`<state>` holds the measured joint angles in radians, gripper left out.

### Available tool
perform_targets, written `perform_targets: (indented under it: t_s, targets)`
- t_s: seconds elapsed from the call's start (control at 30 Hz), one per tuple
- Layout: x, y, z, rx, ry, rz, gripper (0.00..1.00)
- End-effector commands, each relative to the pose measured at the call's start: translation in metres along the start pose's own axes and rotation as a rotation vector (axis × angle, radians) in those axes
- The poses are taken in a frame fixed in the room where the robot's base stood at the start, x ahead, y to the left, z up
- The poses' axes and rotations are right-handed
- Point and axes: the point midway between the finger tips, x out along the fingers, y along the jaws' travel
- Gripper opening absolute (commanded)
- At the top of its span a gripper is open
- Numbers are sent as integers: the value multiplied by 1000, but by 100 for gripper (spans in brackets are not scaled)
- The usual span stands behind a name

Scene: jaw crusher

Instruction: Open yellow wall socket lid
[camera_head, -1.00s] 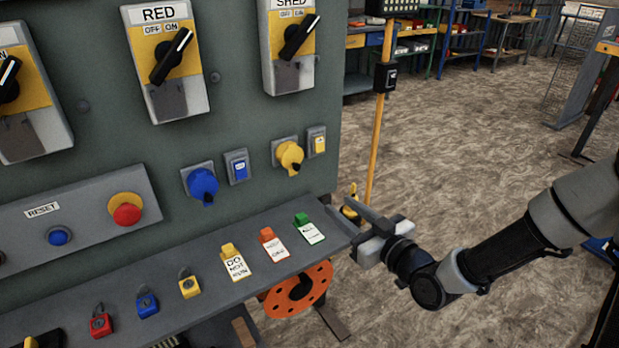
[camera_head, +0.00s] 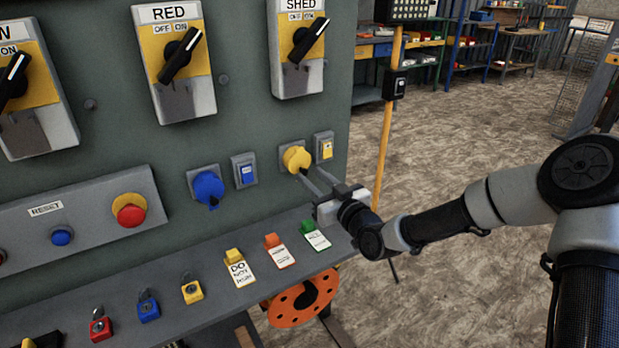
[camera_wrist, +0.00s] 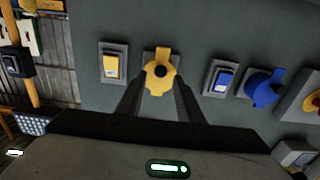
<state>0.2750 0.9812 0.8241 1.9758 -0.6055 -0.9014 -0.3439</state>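The yellow wall socket (camera_head: 296,158) is a round yellow lid on a grey plate on the green panel, with a dark tab at its lower edge. Its lid looks shut. It also shows in the wrist view (camera_wrist: 158,73), straight ahead between my fingers. My gripper (camera_head: 313,182) is just below and to the right of the socket in the head view, with its fingers apart and pointing at it. In the wrist view my gripper (camera_wrist: 160,92) is open, with nothing held between the fingers. I cannot tell whether a fingertip touches the lid.
A yellow switch (camera_head: 324,147) sits right of the socket, a blue switch (camera_head: 244,171) and blue socket (camera_head: 207,188) left. Below, a shelf (camera_head: 215,292) carries padlocks and tags (camera_head: 316,236). A yellow post (camera_head: 387,130) stands to the right; open floor lies beyond.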

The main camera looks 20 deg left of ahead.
Motion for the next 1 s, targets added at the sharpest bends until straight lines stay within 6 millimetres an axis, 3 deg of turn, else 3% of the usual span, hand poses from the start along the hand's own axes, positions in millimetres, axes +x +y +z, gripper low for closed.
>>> perform_targets:
  t_s: [0.2, 0.47, 0.5, 0.7, 1.0]
  targets:
    - [18, 0, 0, 0, 0, -1, 34]
    - [19, 0, 0, 0, 0, 0, 34]
    - [19, 0, 0, 0, 0, 0, 32]
    - [19, 0, 0, 0, 0, 0, 0]
    - [19, 0, -2, -1, -6, 0, 0]
